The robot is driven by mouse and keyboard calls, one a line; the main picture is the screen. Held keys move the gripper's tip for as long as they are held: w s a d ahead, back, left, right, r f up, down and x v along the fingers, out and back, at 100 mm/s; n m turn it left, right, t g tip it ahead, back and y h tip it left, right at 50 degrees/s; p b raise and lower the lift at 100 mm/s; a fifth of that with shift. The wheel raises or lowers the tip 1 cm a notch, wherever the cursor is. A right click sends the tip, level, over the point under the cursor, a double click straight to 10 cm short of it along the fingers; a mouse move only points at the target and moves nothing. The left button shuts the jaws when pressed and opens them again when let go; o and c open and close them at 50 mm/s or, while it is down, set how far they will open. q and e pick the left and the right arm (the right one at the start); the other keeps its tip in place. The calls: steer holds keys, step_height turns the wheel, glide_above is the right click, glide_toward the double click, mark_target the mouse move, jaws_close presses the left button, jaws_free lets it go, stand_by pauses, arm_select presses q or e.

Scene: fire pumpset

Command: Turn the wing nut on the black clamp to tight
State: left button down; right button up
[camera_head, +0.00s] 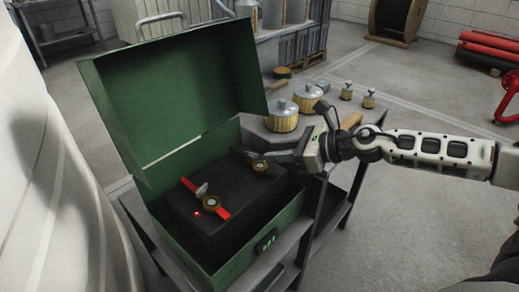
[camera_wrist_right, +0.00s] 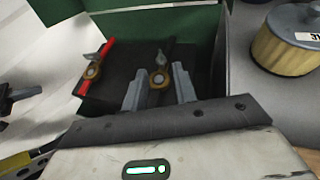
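The black clamp (camera_head: 246,155) sits on the black battery (camera_head: 225,218) inside an open green box, near the box's right side. Its brass-coloured base and grey wing nut (camera_wrist_right: 160,58) show in the right wrist view; in the head view my gripper partly covers them. My right gripper (camera_head: 276,157) reaches in from the right over the box's edge. In the wrist view its two grey fingers (camera_wrist_right: 158,86) are apart, with the wing nut in line with the gap between their tips. Contact cannot be told. A red clamp (camera_head: 222,213) with its own wing nut (camera_head: 201,190) lies nearer. My left gripper is not in view.
The green box's raised lid (camera_head: 175,90) stands behind the battery. Several yellow-and-grey canisters (camera_head: 282,117) stand on the table beyond my right gripper. A large pale cylinder (camera_head: 50,170) stands at left.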

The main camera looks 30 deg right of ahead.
mark_target(253, 153)
steer(key=shift+p+x, duration=0.7)
steer(key=shift+x, duration=1.95)
jaws_close()
